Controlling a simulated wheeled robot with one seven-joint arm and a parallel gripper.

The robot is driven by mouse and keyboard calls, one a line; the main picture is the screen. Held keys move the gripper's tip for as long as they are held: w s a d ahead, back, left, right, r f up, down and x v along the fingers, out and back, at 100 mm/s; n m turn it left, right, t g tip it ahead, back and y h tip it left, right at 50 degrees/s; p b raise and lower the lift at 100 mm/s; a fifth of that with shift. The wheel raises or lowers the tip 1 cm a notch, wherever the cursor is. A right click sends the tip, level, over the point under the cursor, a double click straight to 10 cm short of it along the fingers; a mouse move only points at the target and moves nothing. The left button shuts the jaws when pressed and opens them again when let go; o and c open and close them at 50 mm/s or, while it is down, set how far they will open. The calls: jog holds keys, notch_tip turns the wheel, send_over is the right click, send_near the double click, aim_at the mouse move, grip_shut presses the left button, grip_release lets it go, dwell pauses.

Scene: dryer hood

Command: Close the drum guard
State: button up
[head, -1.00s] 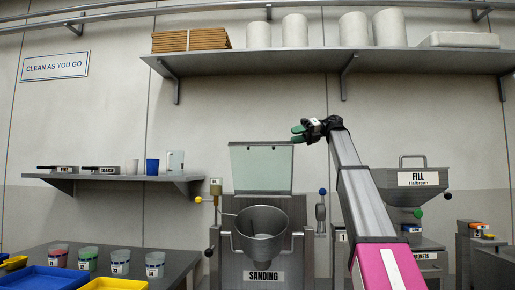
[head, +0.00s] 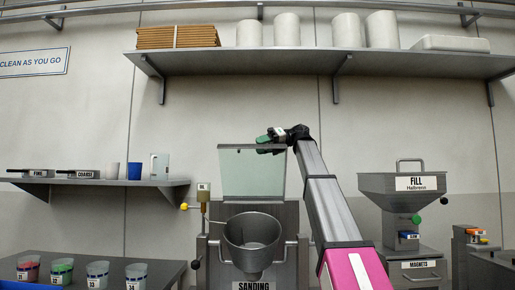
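The drum guard (head: 252,174) is a clear, pale panel with a grey top edge. It stands raised, nearly upright, behind the open metal drum (head: 252,240) of the machine labelled SANDING (head: 253,286). My gripper (head: 265,145) has green fingertips and is at the guard's top edge, toward its right corner. The fingers appear apart, one above the other, with nothing seen held between them. I cannot tell whether they touch the guard.
A long shelf (head: 320,62) with white rolls runs above my gripper. A FILL hopper (head: 417,184) stands at the right. A small shelf (head: 95,183) and a table with labelled cups (head: 97,274) are at the left.

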jog(key=shift+x, duration=0.85)
grip_shut()
jog(key=shift+s, duration=0.1)
